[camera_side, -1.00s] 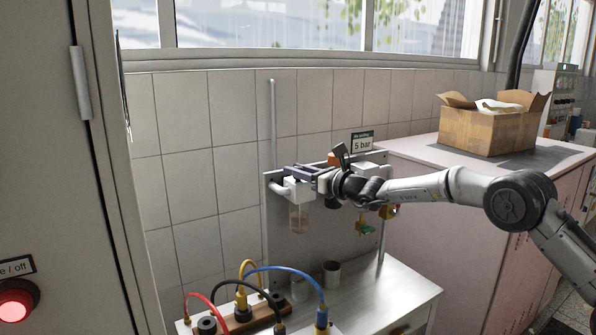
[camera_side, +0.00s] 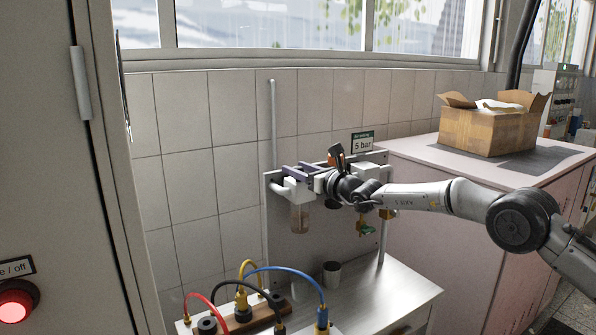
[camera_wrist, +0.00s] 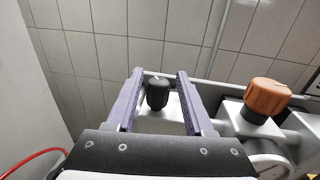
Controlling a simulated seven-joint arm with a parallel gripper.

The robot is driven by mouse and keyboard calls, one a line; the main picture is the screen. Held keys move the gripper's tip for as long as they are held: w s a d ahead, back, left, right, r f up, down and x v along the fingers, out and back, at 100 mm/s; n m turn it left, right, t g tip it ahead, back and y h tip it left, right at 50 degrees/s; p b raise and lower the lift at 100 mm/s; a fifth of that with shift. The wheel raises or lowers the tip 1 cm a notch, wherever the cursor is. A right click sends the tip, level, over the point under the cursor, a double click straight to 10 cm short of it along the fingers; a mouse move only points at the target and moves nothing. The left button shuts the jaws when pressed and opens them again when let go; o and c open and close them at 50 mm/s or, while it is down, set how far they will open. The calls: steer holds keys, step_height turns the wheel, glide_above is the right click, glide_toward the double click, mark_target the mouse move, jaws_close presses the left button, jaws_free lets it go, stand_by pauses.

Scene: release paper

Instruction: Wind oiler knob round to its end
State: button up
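The oiler knob, a black ribbed knob with a pale mark on top (camera_wrist: 157,93), stands between my fingers in the wrist view. My gripper (camera_wrist: 158,75) is open, with its two purple fingers on either side of the knob and a gap showing on both sides. In the side view, my gripper (camera_side: 298,170) is at the white oiler unit with its clear bowl (camera_side: 300,217), at the left of the grey panel. The knob cannot be made out there, behind the fingers.
An orange knob (camera_wrist: 267,97) stands right of my fingers, above a gauge (camera_wrist: 271,165). Yellow-green fittings (camera_side: 364,228) hang lower on the panel (camera_side: 325,240). A cup (camera_side: 332,272) and coloured cables (camera_side: 262,285) are on the bench below. A "5 bar" sign (camera_side: 362,142) stands above.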

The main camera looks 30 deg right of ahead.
steer(key=shift+o, duration=0.2)
steer(key=shift+f, duration=0.1)
steer(key=s+d, duration=0.1)
steer(key=s, duration=1.2)
steer(key=shift+s+d, duration=0.35)
steer(key=shift+d, duration=0.05)
